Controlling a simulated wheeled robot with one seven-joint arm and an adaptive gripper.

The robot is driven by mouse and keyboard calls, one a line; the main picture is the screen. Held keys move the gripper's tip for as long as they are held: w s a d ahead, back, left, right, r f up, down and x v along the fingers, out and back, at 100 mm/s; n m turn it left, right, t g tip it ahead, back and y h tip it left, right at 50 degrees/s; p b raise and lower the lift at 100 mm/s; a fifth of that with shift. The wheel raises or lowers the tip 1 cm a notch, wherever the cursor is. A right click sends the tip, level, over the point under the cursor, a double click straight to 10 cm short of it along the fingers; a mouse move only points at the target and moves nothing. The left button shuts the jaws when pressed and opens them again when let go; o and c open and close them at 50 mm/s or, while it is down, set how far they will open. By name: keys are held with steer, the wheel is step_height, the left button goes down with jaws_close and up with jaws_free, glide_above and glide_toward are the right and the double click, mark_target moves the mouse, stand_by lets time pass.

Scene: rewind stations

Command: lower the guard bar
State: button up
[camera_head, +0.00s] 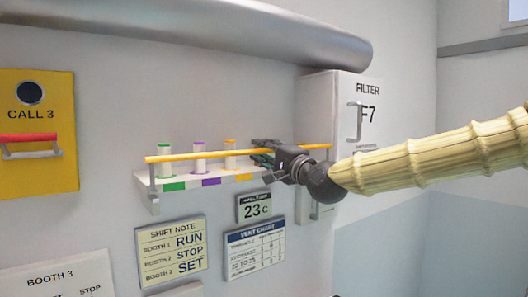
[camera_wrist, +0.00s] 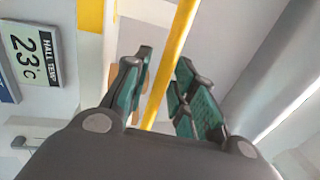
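The guard bar (camera_head: 200,156) is a thin yellow rail along the front of a small white wall shelf (camera_head: 146,190). It runs nearly level, above the shelf's front edge. My gripper (camera_head: 264,152) is at the bar's right half, reaching in from the right. In the wrist view the bar (camera_wrist: 167,75) passes between the two green-padded fingers of my gripper (camera_wrist: 167,92). The fingers are open, with small gaps visible on both sides of the bar. In the head view the gripper hides a short part of the bar and the shelf behind it.
Several white containers with coloured caps, such as the purple-capped one (camera_head: 199,158), stand on the shelf behind the bar. A white filter cabinet (camera_head: 345,90) with handles is just right. A hall temperature display (camera_head: 254,207) hangs below. A grey pipe (camera_head: 230,28) runs above.

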jaws_close()
